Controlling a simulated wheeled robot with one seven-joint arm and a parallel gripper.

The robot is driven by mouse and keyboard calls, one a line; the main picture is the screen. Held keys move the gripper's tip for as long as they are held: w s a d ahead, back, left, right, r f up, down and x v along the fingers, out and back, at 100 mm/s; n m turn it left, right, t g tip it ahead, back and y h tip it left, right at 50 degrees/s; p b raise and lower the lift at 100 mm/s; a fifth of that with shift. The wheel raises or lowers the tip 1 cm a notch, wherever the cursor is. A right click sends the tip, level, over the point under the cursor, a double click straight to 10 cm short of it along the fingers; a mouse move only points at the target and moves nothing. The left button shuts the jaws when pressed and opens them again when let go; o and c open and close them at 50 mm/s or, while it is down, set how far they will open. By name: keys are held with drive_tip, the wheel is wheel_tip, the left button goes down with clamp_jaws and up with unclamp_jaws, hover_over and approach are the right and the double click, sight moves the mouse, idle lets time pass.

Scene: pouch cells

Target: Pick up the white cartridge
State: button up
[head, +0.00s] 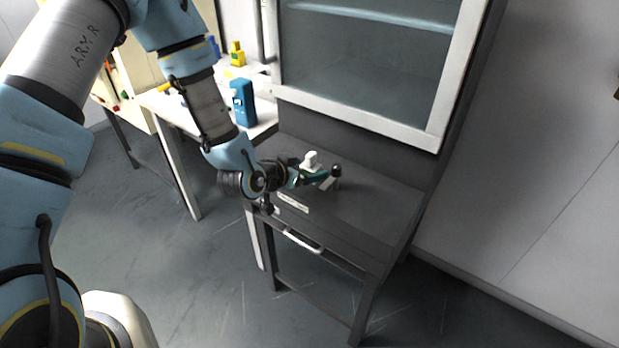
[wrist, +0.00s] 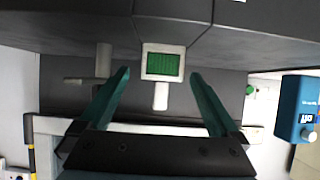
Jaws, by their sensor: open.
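The white cartridge (wrist: 161,96) shows in the wrist view as a pale block with a green square face and a narrow white stem pointing down the picture. A small white block, which looks like the cartridge (head: 311,158), stands on the dark bench in the head view. My gripper (wrist: 160,75) is open, with its two green fingers on either side of the cartridge in the wrist view and visible gaps at both sides. In the head view my gripper (head: 322,178) is low over the bench, close to the white block. I cannot tell its exact height above the bench.
A grey post with a side arm (wrist: 102,62) stands left of the fingers in the wrist view. A small dark-topped object (head: 336,171) is close to my fingertips. The dark bench (head: 385,205) is bare to the right. A blue device (head: 243,102) sits on the white table.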

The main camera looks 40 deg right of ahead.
sight(317, 164)
drive_tip(key=p+x, duration=0.2)
drive_tip(key=x, duration=0.1)
drive_tip(key=p+x, duration=0.1)
drive_tip(key=x, duration=0.1)
drive_tip(key=shift+w+d+r, duration=0.1)
drive_tip(key=shift+d+r, duration=0.05)
drive_tip(key=shift+r, duration=0.2)
drive_tip(key=shift+d+f, duration=0.15)
drive_tip(key=shift+f, duration=0.05)
drive_tip(key=shift+c, duration=0.4)
clamp_jaws()
